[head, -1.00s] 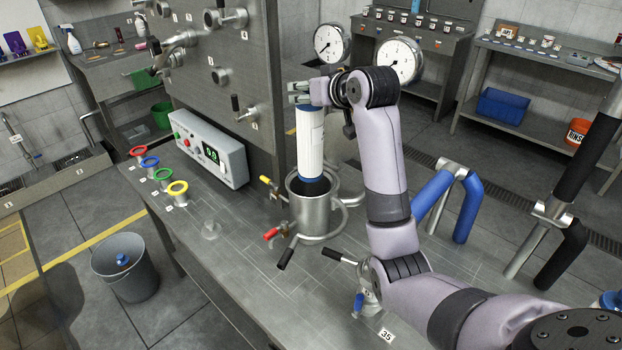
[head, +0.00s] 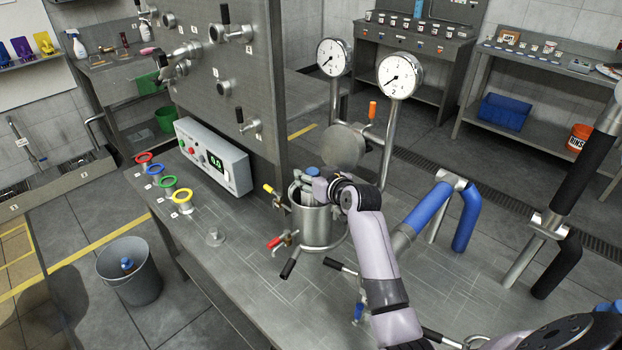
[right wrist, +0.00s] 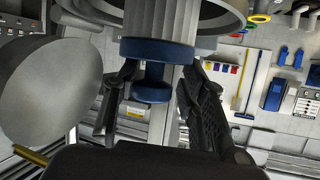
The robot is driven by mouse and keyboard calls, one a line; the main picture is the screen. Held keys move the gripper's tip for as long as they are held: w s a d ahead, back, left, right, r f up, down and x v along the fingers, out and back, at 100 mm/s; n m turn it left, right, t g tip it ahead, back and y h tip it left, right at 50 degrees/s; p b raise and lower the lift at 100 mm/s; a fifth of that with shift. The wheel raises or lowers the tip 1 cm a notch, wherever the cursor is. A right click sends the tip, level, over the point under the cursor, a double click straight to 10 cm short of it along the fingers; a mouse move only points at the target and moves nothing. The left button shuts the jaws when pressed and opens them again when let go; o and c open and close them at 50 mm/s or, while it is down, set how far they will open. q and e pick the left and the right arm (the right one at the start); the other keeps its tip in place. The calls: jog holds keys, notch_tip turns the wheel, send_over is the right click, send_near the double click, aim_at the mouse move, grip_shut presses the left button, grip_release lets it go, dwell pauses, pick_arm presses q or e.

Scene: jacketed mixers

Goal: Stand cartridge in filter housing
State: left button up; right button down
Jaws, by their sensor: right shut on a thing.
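The filter housing (head: 311,228) is an open steel cylinder standing on the bench. In the right wrist view the cartridge's blue end cap (right wrist: 157,52) and smaller blue knob show, with a short length of white ribbed body running into the housing mouth (right wrist: 232,18). My right gripper (head: 306,178) is shut on the cartridge at its blue top. Whether the cartridge's bottom is seated is hidden. My left gripper is not in view.
A round steel lid (head: 343,146) stands open close behind the housing, beside two pressure gauges (head: 399,76). A red-handled valve (head: 278,241) and a yellow-handled valve (head: 271,192) stick out at the housing's left. The control box (head: 213,155) stands further left.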

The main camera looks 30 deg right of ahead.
jog(key=shift+f, duration=0.65)
jog(key=c, duration=1)
grip_release()
jog(key=shift+f, duration=0.1)
jog(key=shift+s, duration=0.1)
jog(key=b+v, duration=0.1)
jog(key=v, duration=0.6)
jog(key=shift+s+r, duration=0.15)
jog(key=shift+r, duration=0.1)
